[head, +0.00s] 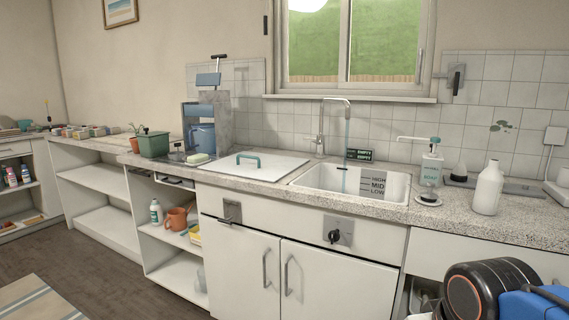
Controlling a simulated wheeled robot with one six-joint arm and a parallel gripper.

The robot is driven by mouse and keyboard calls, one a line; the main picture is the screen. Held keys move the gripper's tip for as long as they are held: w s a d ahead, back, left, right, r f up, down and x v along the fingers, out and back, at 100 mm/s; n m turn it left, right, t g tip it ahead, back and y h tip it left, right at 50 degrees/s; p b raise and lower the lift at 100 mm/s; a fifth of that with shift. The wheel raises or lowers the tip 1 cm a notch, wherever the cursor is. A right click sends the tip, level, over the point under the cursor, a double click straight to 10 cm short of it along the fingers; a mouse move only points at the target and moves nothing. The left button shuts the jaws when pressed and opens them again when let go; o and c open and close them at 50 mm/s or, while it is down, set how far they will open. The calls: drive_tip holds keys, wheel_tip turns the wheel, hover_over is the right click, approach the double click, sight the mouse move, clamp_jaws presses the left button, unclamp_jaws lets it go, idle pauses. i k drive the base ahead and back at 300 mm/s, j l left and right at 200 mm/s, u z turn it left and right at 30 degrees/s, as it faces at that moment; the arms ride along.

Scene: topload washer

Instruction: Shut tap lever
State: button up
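The chrome tap (321,128) stands at the back left of the white sink (310,182), its spout arching right over the basin. The sink's inner right wall has HIGH, MID and LOW marks. My gripper is not in view; part of my arm (490,290) shows at the lower right, well away from the tap.
A white board with a green handle (258,165) lies left of the sink. A soap bottle (431,168) and a white bottle (487,188) stand to the right. A black knob (334,237) is on the cabinet front. A dark lever (456,80) is mounted beside the window.

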sight(314, 140)
drive_tip(key=i+j, duration=0.65)
drive_tip(key=j, duration=0.2)
drive_tip(key=i+j, duration=0.25)
drive_tip(key=j, duration=0.2)
